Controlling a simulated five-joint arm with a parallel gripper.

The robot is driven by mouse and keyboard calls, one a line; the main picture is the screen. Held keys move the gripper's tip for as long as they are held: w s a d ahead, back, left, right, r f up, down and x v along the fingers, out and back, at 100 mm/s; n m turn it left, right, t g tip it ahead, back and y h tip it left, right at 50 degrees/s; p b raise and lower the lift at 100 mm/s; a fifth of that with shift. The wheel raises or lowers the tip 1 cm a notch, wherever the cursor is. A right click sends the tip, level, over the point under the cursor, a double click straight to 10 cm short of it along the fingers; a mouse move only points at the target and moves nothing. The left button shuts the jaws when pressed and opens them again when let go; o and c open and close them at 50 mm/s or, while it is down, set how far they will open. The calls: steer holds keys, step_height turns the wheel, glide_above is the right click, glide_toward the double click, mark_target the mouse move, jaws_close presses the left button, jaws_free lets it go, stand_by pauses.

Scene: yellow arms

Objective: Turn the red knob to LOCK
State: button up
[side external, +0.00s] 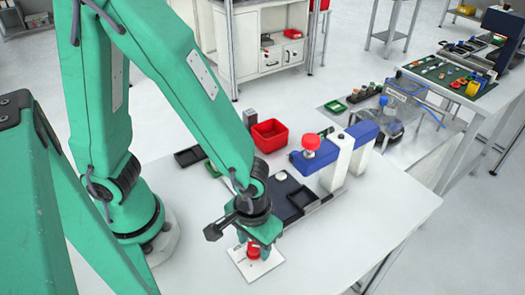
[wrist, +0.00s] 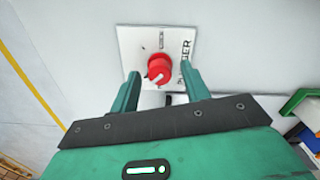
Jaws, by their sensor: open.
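The red knob (wrist: 159,69) sits on a white plate (wrist: 130,42) with dark lettering too small to read surely. A pale mark on the knob's face slants toward the lower left in the wrist view. In the side view the knob (side external: 253,250) and plate (side external: 261,271) are at the table's near edge, under my gripper (side external: 257,240). My gripper (wrist: 163,75) is open. Its two fingers stand to the left and right of the knob in the wrist view, with visible gaps. The LOCK label cannot be made out.
A dark tray (side external: 291,205) lies behind the plate, beside a blue and white machine with a red button (side external: 311,143). A red bin (side external: 270,135) stands farther back. The table (side external: 385,215) is clear to the right.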

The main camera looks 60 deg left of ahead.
steer(key=c, duration=1)
steer(key=shift+m, duration=0.4)
steer(key=m, duration=0.3)
steer(key=shift+m, duration=0.3)
steer(key=m, duration=0.9)
steer(key=shift+m, duration=2.3)
